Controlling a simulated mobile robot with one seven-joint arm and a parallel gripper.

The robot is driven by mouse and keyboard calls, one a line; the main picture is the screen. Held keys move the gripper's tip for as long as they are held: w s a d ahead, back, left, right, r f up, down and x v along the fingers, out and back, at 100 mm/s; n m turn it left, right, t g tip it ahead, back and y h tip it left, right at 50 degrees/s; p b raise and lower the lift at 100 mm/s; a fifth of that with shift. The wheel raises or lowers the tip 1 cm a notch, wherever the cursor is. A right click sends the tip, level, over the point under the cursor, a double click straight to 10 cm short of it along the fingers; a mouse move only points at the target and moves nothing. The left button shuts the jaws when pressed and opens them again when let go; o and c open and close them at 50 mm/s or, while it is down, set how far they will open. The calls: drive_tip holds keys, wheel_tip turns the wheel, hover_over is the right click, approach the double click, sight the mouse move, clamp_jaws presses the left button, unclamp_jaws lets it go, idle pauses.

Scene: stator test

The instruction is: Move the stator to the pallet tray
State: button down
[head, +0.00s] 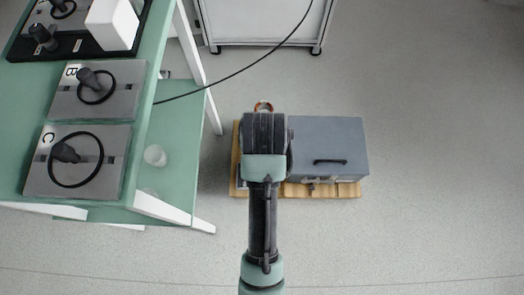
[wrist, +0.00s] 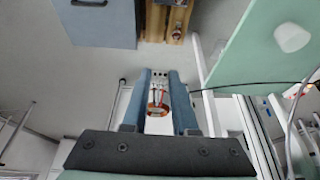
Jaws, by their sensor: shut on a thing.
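The stator (wrist: 158,103), a small ring with orange-copper and pale parts, sits between the two blue fingers of my gripper (wrist: 162,76) in the wrist view. My gripper is shut on it. In the head view only an orange edge of the stator (head: 263,105) shows past the end of my arm. The wooden pallet (head: 349,190) lies on the floor below my arm, which hides its middle. It also shows at the top of the wrist view (wrist: 154,24). I cannot clearly make out a tray on it; a grey part shows at its left side, mostly hidden.
A grey-blue box with a black handle (head: 335,139) covers the pallet's right part. A green workbench (head: 148,95) with plates marked B and C stands at left. A white cart (head: 262,22) stands at the back, with a black cable across. Floor at right is clear.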

drive_tip(key=f+b, duration=1.2)
drive_tip(key=f, duration=1)
drive_tip(key=f+b, duration=1.3)
drive_tip(key=f, duration=0.9)
drive_tip(key=shift+w+f, duration=0.2)
drive_tip(key=shift+f, duration=0.05)
drive_tip(key=shift+f+b, duration=1.4)
drive_tip(key=shift+f, duration=0.1)
drive_tip(key=shift+f, duration=0.2)
drive_tip(key=shift+f+b, duration=0.6)
drive_tip(key=shift+f, duration=0.15)
drive_tip(key=shift+s+f, duration=0.15)
drive_tip(key=shift+f, duration=0.35)
drive_tip(key=c, duration=0.6)
unclamp_jaws()
drive_tip(key=shift+s, duration=0.1)
